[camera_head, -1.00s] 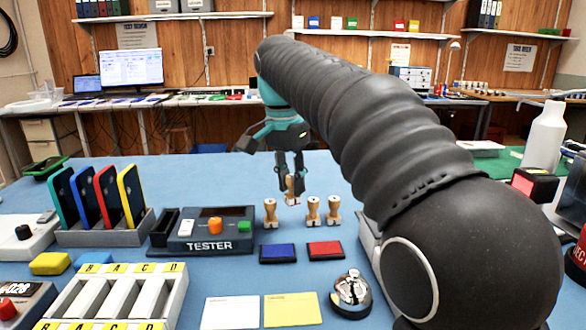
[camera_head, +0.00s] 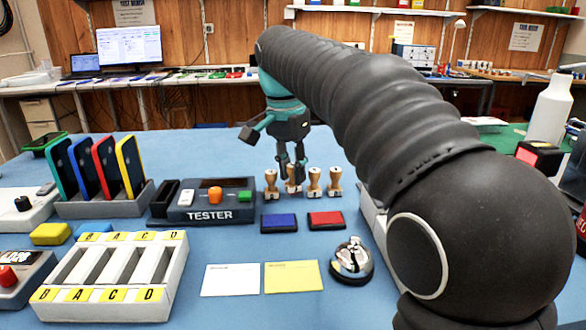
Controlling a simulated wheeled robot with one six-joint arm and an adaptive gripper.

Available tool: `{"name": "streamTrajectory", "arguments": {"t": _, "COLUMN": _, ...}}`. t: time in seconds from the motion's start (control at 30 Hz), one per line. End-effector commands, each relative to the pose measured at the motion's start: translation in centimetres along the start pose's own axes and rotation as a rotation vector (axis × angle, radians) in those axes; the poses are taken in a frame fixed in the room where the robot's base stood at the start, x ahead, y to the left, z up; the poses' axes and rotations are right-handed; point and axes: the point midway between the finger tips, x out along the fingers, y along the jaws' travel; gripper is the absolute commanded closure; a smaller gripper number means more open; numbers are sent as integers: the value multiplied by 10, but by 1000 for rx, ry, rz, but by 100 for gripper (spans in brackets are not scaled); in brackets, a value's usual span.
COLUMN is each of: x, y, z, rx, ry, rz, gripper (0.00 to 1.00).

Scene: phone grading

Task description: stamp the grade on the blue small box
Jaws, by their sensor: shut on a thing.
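My gripper (camera_head: 291,164) is shut on a wooden stamp (camera_head: 292,184) behind the ink pads, in the row of stamps. Another wooden stamp (camera_head: 270,184) stands just left of it, and two more stand to its right (camera_head: 314,183) (camera_head: 335,182). I cannot tell whether the held stamp touches the table. A blue ink pad (camera_head: 279,223) and a red ink pad (camera_head: 326,220) lie in front of the stamps. A small blue box (camera_head: 85,230) lies at the left beside a small yellow box (camera_head: 51,234), partly hidden by the lettered tray.
The tester (camera_head: 210,203) stands left of the stamps, and a rack (camera_head: 105,207) of coloured phones stands farther left. My arm covers the right side.

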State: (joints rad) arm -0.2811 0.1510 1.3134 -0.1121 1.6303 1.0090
Motion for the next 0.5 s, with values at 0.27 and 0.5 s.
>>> {"name": "streamTrajectory", "arguments": {"t": 0.27, "x": 4, "y": 0, "z": 1, "rx": 0, "ry": 0, "rz": 0, "gripper": 99}}
{"name": "streamTrajectory", "arguments": {"t": 0.5, "x": 8, "y": 0, "z": 1, "rx": 0, "ry": 0, "rz": 0, "gripper": 99}}
